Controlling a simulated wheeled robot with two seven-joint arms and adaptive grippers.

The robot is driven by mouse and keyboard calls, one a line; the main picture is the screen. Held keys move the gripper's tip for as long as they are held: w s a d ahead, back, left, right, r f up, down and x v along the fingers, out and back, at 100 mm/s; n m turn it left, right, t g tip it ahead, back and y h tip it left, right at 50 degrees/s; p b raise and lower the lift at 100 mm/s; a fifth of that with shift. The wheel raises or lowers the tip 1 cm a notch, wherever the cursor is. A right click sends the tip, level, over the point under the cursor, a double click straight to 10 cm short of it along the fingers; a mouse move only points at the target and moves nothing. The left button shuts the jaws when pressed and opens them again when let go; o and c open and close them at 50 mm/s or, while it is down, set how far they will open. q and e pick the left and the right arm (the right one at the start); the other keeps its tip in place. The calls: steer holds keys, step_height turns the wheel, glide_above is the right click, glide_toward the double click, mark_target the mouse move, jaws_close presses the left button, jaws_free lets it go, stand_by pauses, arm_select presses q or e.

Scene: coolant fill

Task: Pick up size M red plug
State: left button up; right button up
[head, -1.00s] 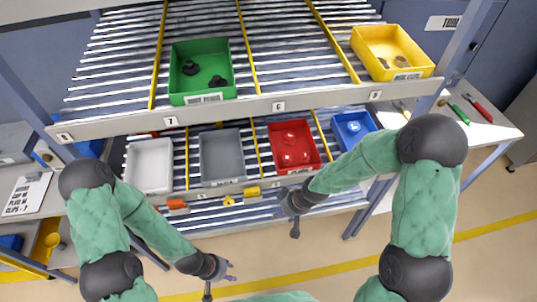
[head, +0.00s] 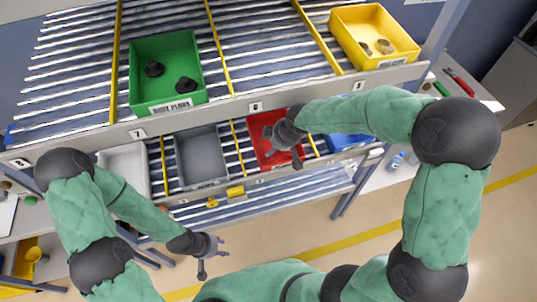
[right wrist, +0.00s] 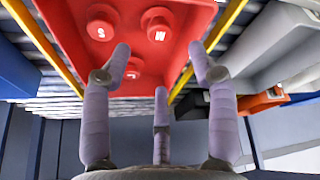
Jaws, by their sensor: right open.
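The red bin (head: 256,124) sits on the lower rack in the head view, partly covered by my right gripper (head: 283,147). In the right wrist view the red bin (right wrist: 65,25) holds round red plugs: one marked S (right wrist: 100,24), one marked M (right wrist: 158,25), and a third (right wrist: 131,72) whose mark is unclear. My right gripper (right wrist: 160,62) is open and empty, its three fingers pointing toward the bin. The M plug lies beyond and between the two upper fingertips, apart from them. My left gripper (head: 212,256) is open and empty, low in front of the rack.
A grey bin (head: 203,158), a white bin (head: 124,165) and a blue bin (head: 345,142) share the lower rack. The upper rack holds a green bin (head: 165,72) and a yellow bin (head: 375,35). The upper rack's front rail (head: 225,108) runs close above the lower bins.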

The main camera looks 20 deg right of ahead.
mark_target(273, 159)
steer(key=shift+x, duration=0.95)
steer(key=shift+a+f+b, duration=0.1)
steer(key=shift+f+b, duration=0.25)
steer(key=shift+f, duration=0.25)
steer(key=b+x, duration=0.1)
steer(key=x, duration=0.3)
steer(key=shift+s, duration=0.1)
steer(key=c, duration=0.8)
steer(key=shift+c, duration=0.3)
